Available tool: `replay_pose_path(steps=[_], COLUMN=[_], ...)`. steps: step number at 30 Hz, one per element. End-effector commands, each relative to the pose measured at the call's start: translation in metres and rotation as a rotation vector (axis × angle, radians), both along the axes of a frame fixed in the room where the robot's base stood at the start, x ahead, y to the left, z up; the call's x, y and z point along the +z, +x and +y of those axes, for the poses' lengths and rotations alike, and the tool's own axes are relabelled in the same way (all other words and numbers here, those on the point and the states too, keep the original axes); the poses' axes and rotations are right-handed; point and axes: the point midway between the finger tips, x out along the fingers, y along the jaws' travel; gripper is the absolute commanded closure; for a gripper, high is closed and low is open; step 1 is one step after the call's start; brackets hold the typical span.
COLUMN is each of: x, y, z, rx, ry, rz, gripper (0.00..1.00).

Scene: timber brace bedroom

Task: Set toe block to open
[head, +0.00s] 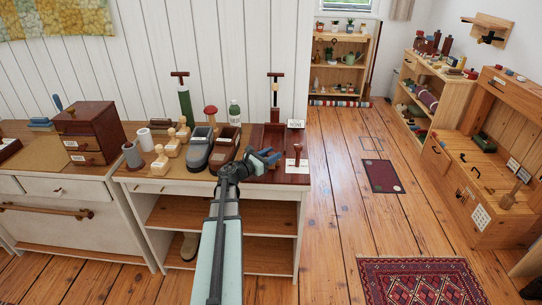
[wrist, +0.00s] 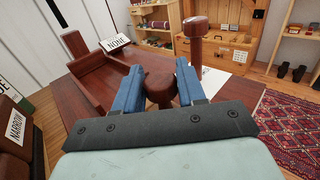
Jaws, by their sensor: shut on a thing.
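My gripper (head: 264,158) reaches over the front of a dark red-brown wooden board (head: 287,176) at the right end of the dresser. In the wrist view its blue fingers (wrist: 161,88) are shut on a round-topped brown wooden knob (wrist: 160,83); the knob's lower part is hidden. I cannot tell for certain which part is the toe block. A second peg (wrist: 195,45) with a wider head stands upright just beyond, by a white card (wrist: 213,80). This peg also shows in the head view (head: 297,154). No "open" marking is readable.
A shallow red-brown tray (wrist: 82,75) lies left of the fingers, with a "NONE" sign (wrist: 117,42) behind. A "NARROW" sign (wrist: 17,125) is at far left.

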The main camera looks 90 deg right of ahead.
Motion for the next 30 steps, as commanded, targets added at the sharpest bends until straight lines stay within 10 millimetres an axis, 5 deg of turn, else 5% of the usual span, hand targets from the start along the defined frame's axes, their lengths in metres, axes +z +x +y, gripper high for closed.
replay_pose_path(steps=[6, 14, 25, 30], x=[0.000, 0.000, 0.000, 0.000], y=[0.000, 0.000, -0.001, 0.000], z=[0.000, 0.003, 0.076, 0.086], rx=[0.000, 0.001, -0.001, -0.002], ry=[-0.001, -0.001, 0.000, -0.002], rz=[-0.001, -0.001, -0.001, -0.002], gripper=[1.00, 1.00, 1.00, 1.00])
